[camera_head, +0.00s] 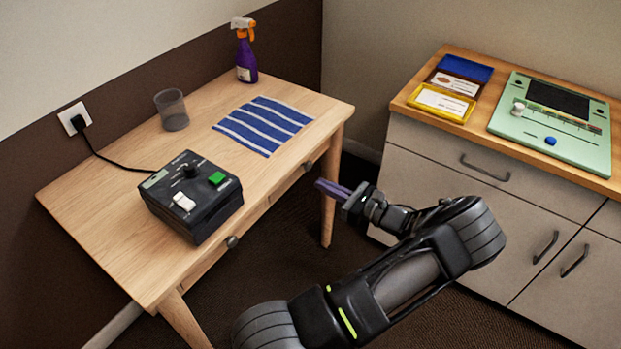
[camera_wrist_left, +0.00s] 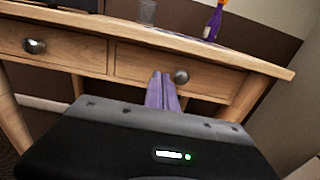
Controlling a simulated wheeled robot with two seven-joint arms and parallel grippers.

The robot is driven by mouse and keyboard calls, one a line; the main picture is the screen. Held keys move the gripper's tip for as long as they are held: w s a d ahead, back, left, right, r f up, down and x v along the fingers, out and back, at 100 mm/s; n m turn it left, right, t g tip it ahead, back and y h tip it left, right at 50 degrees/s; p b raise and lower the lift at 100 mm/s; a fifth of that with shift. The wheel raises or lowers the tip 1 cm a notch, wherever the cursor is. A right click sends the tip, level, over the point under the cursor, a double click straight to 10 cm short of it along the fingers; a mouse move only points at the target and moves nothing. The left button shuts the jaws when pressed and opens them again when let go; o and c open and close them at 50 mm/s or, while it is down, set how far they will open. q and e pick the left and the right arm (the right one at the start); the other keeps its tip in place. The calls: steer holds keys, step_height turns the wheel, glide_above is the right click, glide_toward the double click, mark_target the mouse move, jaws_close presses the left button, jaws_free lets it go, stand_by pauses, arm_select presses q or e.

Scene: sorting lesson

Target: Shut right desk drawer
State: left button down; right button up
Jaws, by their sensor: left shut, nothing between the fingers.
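The wooden desk (camera_head: 120,215) has two drawers side by side under its top. The right drawer (camera_wrist_left: 215,84) has a round metal knob (camera_wrist_left: 181,77); its front looks flush or nearly flush with the desk frame, and I cannot tell if a small gap remains. It shows edge-on in the head view (camera_head: 291,181). The left drawer (camera_wrist_left: 75,53) also looks closed. My left gripper (camera_head: 330,188) is shut and empty, its purple fingers pointing at the desk front beside the right knob. In the wrist view its fingers (camera_wrist_left: 161,90) overlap the right drawer's lower part; contact is unclear. My right gripper is out of view.
On the desk are a black control box (camera_head: 192,205), a clear cup (camera_head: 172,110), a striped cloth (camera_head: 263,125) and a purple spray bottle (camera_head: 246,60). A cabinet (camera_head: 440,155) with a green panel (camera_head: 560,145) stands to the right. Open floor lies between them.

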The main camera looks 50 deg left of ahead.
arm_select(q)
steer(key=v, duration=0.5)
steer(key=shift+d, duration=0.15)
stand_by(0.3)
steer(key=s+d+f+n+h+p, duration=0.1)
steer(key=s+d+f+h, duration=0.25)
steer(key=s+f, duration=0.2)
steer(key=s+d+f+n+h+p, duration=0.1)
steer(key=s+d+f+h, duration=0.1)
steer(key=s+f+h, duration=0.35)
steer(key=s+d+f+n+h+p, duration=0.1)
steer(key=s+d+f+n+h, duration=0.3)
steer(key=d+f, duration=0.55)
steer(key=s+d+n+t+h+p, duration=0.25)
steer(key=d+h, duration=0.25)
steer(key=d, duration=1)
steer(key=w+d+r+n+t+h, duration=0.1)
steer(key=d+r+n+t, duration=0.1)
steer(key=d, duration=0.4)
steer(key=w+d+r+n+t+h+p, duration=0.1)
steer(key=d+r+n+t+h, duration=0.1)
steer(key=d+r+n, duration=0.3)
steer(key=shift+w+d+r, duration=0.35)
steer(key=shift+d+r, duration=0.1)
steer(key=shift+d, duration=0.2)
steer(key=shift+t, duration=0.25)
